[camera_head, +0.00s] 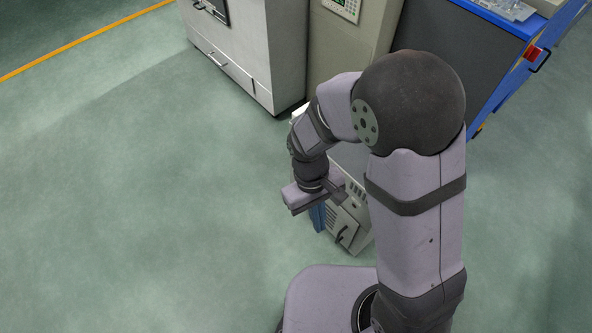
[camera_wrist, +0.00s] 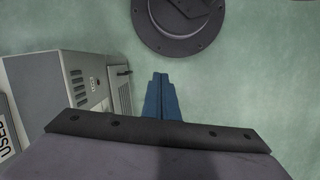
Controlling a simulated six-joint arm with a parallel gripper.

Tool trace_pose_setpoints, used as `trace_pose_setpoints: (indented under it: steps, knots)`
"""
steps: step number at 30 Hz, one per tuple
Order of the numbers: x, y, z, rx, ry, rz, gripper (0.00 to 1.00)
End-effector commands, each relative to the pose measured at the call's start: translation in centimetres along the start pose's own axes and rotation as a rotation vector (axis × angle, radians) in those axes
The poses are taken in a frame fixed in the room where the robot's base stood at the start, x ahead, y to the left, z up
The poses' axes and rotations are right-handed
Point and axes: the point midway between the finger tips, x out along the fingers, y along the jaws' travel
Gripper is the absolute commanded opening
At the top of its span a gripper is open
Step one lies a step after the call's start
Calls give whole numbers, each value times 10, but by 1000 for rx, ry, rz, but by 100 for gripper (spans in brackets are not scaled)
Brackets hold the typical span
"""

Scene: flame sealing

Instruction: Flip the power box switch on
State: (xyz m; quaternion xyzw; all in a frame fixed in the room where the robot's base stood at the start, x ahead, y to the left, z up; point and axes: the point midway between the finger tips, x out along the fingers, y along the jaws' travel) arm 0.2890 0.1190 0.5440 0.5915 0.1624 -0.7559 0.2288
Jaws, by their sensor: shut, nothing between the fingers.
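The power box looks to be the grey-white cabinet (camera_head: 355,238) standing low on the floor, partly hidden behind my arm in the head view. Its front has a row of small dark buttons, a vented panel and a dark lever-like part (camera_head: 342,235). In the wrist view the cabinet (camera_wrist: 40,82) is at the left, with a small dark part (camera_wrist: 123,71) sticking out. I cannot tell whether this is the switch or its position. My gripper (camera_wrist: 161,78) has blue fingers, shut and empty, to the right of the cabinet in the wrist view. The fingers (camera_head: 317,217) show beside its front in the head view, apparently apart from it.
Taller cabinets (camera_head: 245,50) stand at the back, one with a small green display (camera_head: 343,7). A blue-edged bench (camera_head: 490,14) with a red part (camera_head: 534,53) is at the upper right. The green floor (camera_head: 130,200) is clear to the left.

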Motion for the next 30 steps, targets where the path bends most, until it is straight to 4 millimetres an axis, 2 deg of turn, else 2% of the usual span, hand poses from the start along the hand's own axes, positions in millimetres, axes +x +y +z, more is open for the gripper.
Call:
trace_pose_setpoints:
  steps: [1,3,5,9,11,14,18,21,26,30]
  knots:
    - [26,-4,-18,-29,1,13,0]
    - [43,-9,-37,-66,6,30,0]
    - [57,-14,-56,-98,15,48,0]
    - [85,-24,-111,-174,51,99,0]
    - [88,-26,-136,-201,75,125,0]
    - [75,-24,-173,-225,123,165,0]
    - [40,-14,-216,-228,206,219,0]
    - [12,-8,-240,-225,266,254,0]
    - [-18,2,-260,-212,315,306,0]
    - [-18,10,-253,-187,286,333,0]
